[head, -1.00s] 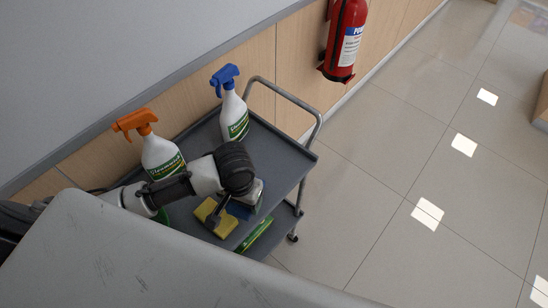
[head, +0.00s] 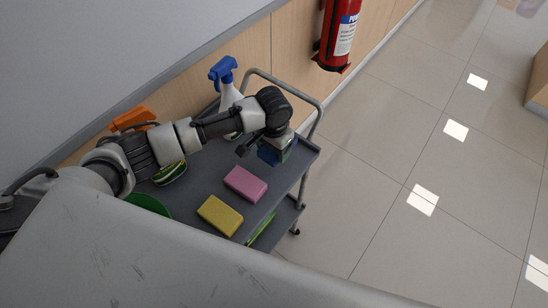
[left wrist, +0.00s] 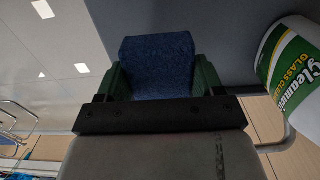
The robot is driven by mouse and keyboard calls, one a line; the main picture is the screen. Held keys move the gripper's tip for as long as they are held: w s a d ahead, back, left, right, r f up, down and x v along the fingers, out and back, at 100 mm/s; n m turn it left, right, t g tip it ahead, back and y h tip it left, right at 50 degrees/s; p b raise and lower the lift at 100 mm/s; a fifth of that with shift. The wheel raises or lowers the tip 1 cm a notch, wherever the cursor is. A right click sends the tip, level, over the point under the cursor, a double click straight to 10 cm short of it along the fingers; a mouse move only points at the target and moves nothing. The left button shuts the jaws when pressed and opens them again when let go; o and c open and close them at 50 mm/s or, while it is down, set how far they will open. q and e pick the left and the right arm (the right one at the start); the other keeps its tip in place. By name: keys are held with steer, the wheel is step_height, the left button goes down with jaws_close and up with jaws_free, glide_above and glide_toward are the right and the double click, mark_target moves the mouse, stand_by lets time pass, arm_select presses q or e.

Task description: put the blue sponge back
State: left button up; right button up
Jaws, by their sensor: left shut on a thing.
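The blue sponge (left wrist: 158,62) is between the two fingers of my left gripper (left wrist: 158,85) in the left wrist view. In the head view my left gripper (head: 276,150) is over the right part of the cart's top shelf (head: 205,175), and the blue sponge (head: 268,155) shows partly under it. The gripper is shut on the sponge. I cannot tell whether the sponge touches the shelf. A pink sponge (head: 245,184) and a yellow sponge (head: 220,215) lie on the shelf, nearer the front. My right gripper is not in view.
A blue-topped spray bottle (head: 226,85) and an orange-topped one (head: 132,117) stand along the wall side, partly behind my left arm. A grey surface (head: 180,260) fills the foreground. A fire extinguisher (head: 338,35) hangs on the wall.

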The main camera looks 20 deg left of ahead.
arm_select(q)
steer(key=shift+f, duration=2.65)
steer(key=o, duration=0.8)
steer(key=shift+f, duration=0.1)
steer(key=shift+o, duration=0.2)
step_height(320, 180, up, 12)
steer(key=shift+r, duration=0.15)
